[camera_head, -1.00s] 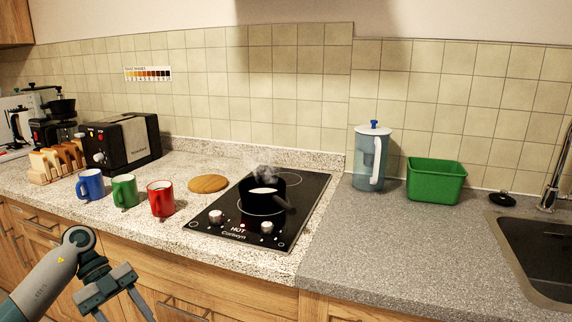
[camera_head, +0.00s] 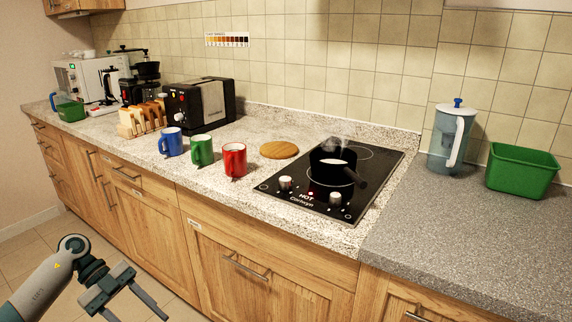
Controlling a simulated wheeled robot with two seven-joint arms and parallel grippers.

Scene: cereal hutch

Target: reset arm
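My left gripper (camera_head: 133,310) hangs at the lower left, in front of the wooden cabinets and above the floor. Its two fingers are spread apart with nothing visible between them. The lower part of the fingers is close to the bottom edge of the picture. The gripper is clear of the counter and touches nothing that I can see. My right gripper and arm are out of view.
The counter holds a toaster (camera_head: 200,103), a toast rack (camera_head: 142,119), blue (camera_head: 171,143), green (camera_head: 202,150) and red (camera_head: 234,160) mugs, a steaming black pot (camera_head: 332,161) on a hob (camera_head: 290,203) marked HOT, a jug (camera_head: 450,140) and a green bin (camera_head: 521,171). Floor (camera_head: 30,255) is clear.

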